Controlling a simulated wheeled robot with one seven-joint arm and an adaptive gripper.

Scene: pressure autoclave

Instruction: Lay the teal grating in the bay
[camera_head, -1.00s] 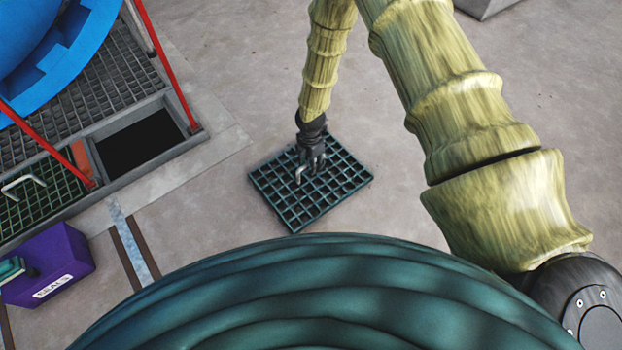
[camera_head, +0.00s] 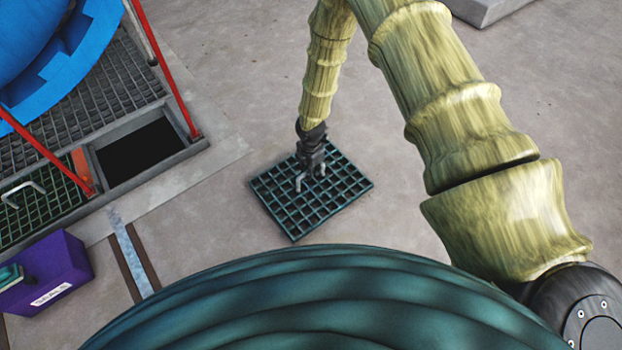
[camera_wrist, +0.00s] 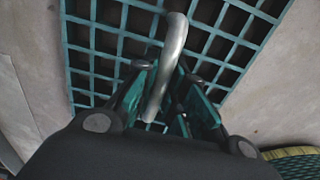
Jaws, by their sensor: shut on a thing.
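The teal grating (camera_head: 335,203) is a square lattice panel over the pale floor, right of the bay. It fills the upper part of the wrist view (camera_wrist: 222,47). My gripper (camera_head: 310,174) is above its middle, shut on the grating's silver handle (camera_wrist: 170,62). The handle passes between the fingers in the wrist view. I cannot tell whether the grating rests on the floor or hangs just clear of it. The bay (camera_head: 140,150) is a dark rectangular opening in a grey frame, empty as far as I see.
Red posts (camera_head: 165,70) stand by the bay's edge. A green grating with a handle (camera_head: 40,208) lies left of the bay. A purple box (camera_head: 48,270) sits at lower left. A blue round vessel part (camera_head: 65,55) is at upper left. Floor between grating and bay is clear.

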